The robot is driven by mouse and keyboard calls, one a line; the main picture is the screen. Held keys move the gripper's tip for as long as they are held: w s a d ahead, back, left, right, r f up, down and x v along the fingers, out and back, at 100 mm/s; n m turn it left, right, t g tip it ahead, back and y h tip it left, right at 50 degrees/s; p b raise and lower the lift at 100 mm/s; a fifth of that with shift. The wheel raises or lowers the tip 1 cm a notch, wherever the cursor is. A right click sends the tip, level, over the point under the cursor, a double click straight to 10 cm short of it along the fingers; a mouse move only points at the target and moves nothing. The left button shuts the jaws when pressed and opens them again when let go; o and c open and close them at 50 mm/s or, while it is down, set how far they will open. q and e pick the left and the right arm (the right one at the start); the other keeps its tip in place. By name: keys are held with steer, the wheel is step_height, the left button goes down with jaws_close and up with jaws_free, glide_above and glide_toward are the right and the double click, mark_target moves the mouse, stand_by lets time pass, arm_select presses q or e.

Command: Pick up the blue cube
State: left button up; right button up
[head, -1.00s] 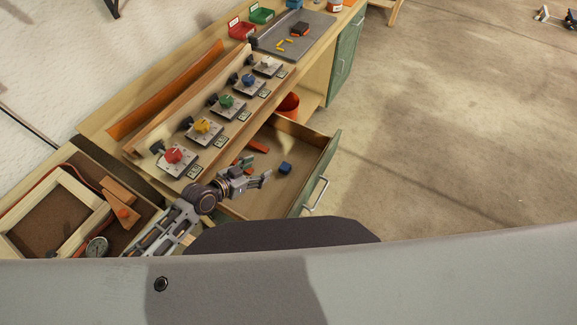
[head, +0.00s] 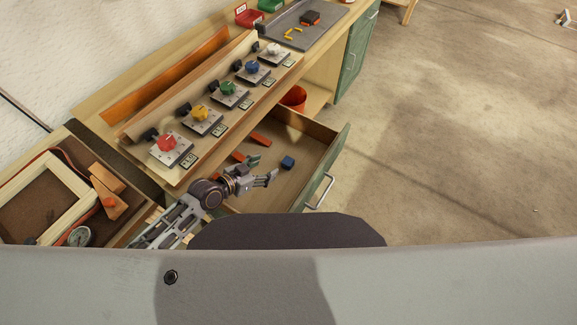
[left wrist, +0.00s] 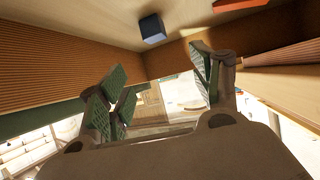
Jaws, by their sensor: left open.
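The blue cube (head: 288,162) lies on the floor of the open drawer (head: 330,160). It also shows in the left wrist view (left wrist: 152,28), at the top, beyond the fingers. My left gripper (head: 264,170) is open and empty, at the near left part of the drawer, a little to the left of the cube and apart from it. Its two spread fingers show in the left wrist view (left wrist: 160,88). My right gripper is in neither view.
Orange-red pieces (head: 261,139) lie in the drawer near the cube. A bench panel with coloured knobs (head: 228,88) overhangs the drawer's left side. An orange-red bucket (head: 294,97) stands behind the drawer.

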mark_target(287, 161)
arm_select(q)
steer(key=shift+f+b, duration=0.6)
steer(key=shift+f, duration=0.3)
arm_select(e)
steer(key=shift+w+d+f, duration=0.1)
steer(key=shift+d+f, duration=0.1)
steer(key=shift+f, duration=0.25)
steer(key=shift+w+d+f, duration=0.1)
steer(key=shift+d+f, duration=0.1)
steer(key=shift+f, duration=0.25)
arm_select(q)
steer(key=shift+x, duration=3.25)
steer(key=shift+w+d, duration=0.1)
steer(key=shift+d, duration=0.05)
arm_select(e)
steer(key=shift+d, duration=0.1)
arm_select(q)
steer(key=shift+f, duration=0.1)
steer(key=shift+x, duration=2.55)
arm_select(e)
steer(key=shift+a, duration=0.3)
